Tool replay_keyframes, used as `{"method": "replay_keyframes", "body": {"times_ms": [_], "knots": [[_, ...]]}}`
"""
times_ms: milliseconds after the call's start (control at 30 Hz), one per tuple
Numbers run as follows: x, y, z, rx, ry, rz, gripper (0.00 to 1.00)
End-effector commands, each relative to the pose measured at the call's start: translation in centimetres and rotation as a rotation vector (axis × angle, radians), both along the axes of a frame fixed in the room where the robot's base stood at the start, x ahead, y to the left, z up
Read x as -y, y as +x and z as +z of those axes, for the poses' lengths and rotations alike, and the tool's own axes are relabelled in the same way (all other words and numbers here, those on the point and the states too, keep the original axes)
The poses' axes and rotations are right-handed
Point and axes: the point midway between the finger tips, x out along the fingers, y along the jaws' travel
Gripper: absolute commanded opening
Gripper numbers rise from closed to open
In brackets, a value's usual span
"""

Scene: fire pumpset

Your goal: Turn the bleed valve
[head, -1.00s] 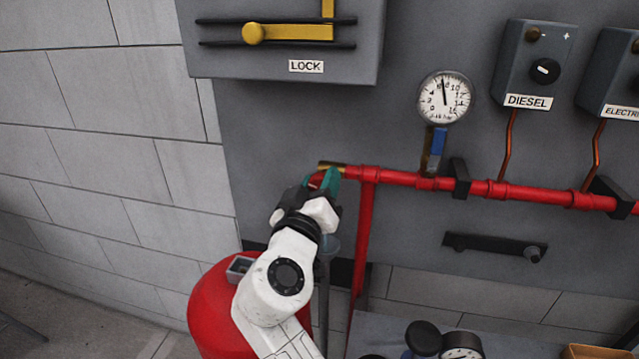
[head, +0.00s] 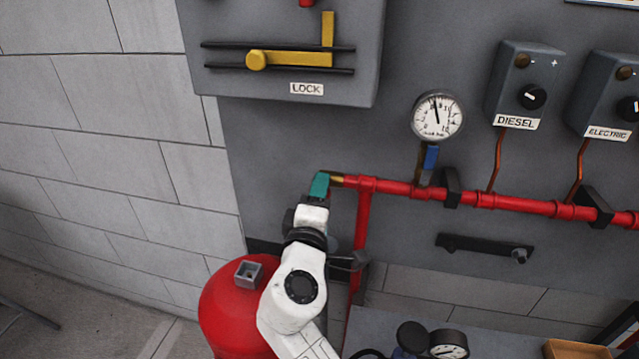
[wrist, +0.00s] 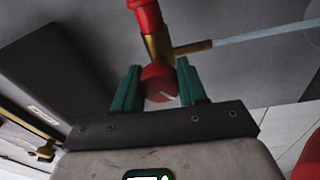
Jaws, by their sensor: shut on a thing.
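The bleed valve sits at the left end of the red pipe. Its brass body (wrist: 158,46) and round red knob (wrist: 159,82) show in the wrist view, and a bit of brass (head: 337,181) shows in the head view. My gripper (wrist: 160,86) has its green fingers on both sides of the red knob and is shut on it. In the head view the fingers of my gripper (head: 319,186) hide the knob. A thin pale streak (wrist: 255,34) runs right from the brass side outlet (wrist: 194,47); I cannot tell whether it is water or a tube.
The red pipe (head: 400,187) runs right along the grey panel, with a pressure gauge (head: 437,116) above it. A lock bar (head: 290,58) is above left. A red tank (head: 225,310) stands below my arm. The pale wall at left is clear.

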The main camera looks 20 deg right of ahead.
Motion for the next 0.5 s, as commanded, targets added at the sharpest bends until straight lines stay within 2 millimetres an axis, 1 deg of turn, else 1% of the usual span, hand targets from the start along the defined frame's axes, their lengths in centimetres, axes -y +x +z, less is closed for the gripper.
{"method": "replay_keyframes", "body": {"times_ms": [33, 200, 500], "knots": [[0.03, 0.00, 0.36, -0.029, -0.035, 0.000, 0.11], [0.05, 0.00, 0.28, -0.111, -0.148, 0.000, 0.11], [-0.03, 0.03, 0.15, -0.211, -0.289, 0.002, 0.11]]}}
